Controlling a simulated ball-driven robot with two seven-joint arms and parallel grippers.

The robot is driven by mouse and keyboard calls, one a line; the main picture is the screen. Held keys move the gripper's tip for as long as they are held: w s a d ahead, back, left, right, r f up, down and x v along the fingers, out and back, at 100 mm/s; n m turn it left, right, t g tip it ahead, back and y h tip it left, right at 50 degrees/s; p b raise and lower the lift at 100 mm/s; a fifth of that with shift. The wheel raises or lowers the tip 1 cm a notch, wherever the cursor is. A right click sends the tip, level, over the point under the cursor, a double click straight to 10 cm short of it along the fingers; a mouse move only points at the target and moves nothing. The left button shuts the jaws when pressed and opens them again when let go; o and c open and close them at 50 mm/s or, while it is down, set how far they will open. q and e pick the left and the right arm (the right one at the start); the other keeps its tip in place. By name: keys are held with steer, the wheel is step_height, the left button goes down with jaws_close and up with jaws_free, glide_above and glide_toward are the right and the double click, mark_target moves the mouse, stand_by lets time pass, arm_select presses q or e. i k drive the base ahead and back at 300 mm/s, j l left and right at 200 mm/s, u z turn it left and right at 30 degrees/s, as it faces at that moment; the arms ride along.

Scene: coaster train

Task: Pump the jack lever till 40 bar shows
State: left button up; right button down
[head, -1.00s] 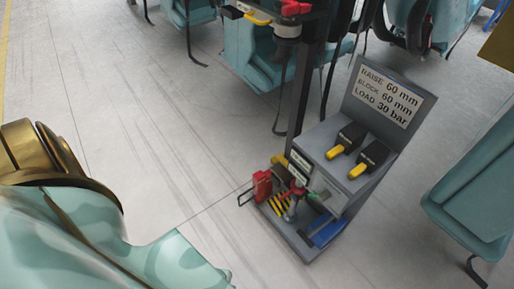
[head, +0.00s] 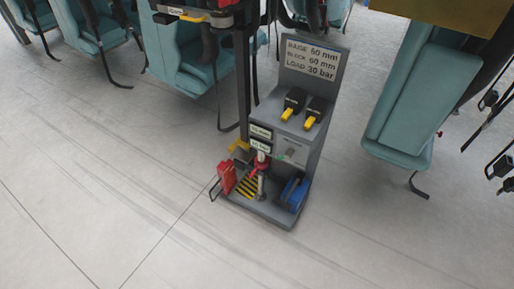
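A grey stand (head: 262,112) is in the middle of the head view, with its base on the floor. On its base is a small upright post with a red part and a grey lower part, likely the jack (head: 261,184); I cannot tell which part is its lever. Two small dark displays are on the stand's front. The lower display (head: 260,146) ends in "bar", but its number is too small to read surely. The sign (head: 309,57) on the stand gives RAISE, BLOCK and LOAD values, with LOAD seeming to read 30 bar. Neither gripper is in view.
A red block (head: 227,178) with a wire handle, a yellow-black striped plate (head: 246,187) and a blue block (head: 293,193) are on the base. Two black blocks with yellow handles are on top. Teal seats (head: 404,100) stand behind and right. The front floor is clear.

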mark_target(282, 203)
steer(key=i+l+z, duration=0.2)
steer(key=i, duration=0.35)
steer(key=i+z, duration=0.2)
steer(key=i, duration=0.35)
